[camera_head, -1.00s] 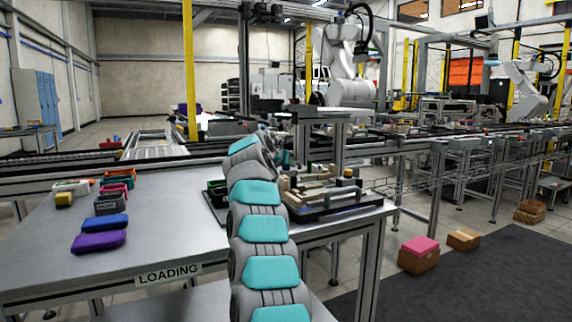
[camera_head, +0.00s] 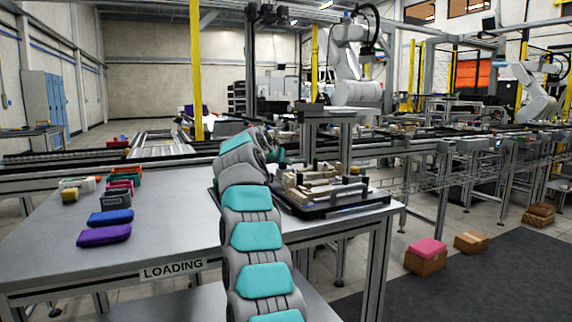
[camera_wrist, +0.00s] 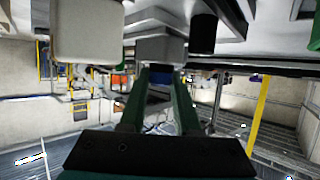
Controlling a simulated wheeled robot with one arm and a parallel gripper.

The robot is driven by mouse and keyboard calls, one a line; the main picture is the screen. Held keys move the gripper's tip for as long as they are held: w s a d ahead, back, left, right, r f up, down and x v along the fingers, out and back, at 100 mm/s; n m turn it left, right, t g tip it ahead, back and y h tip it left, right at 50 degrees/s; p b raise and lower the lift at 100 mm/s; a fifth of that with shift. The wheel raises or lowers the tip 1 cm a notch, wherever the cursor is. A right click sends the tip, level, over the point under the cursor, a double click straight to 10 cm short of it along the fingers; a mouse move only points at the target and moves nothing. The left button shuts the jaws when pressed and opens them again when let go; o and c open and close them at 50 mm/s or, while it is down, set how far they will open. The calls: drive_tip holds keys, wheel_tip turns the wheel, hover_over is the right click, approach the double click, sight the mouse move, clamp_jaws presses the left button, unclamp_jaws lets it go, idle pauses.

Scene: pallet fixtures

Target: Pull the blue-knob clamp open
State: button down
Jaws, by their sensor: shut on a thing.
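The clamp's blue knob (camera_wrist: 160,73) shows in the wrist view between the tips of the two green fingers of my gripper (camera_wrist: 160,78). My gripper is shut on it. A grey block (camera_wrist: 160,48) lies just beyond the knob. The pallet fixture (camera_head: 325,190), with beige blocks and a dark base, sits at the right end of the loading table in the head view. My arm hides my gripper and the blue knob there. The clamp's lever and its angle cannot be made out.
In the wrist view, a pale block (camera_wrist: 87,35) is close on the left and a black cylinder (camera_wrist: 202,33) on the right. The loading table (camera_head: 150,225) has purple (camera_head: 104,235) and blue (camera_head: 110,217) cases at left, with clear surface between them and my arm.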

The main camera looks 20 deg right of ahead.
drive_tip(key=c, duration=0.6)
unclamp_jaws()
drive_tip(key=shift+a, duration=0.25)
drive_tip(key=shift+b+v, duration=1.95)
drive_tip(key=shift+v, duration=1.9)
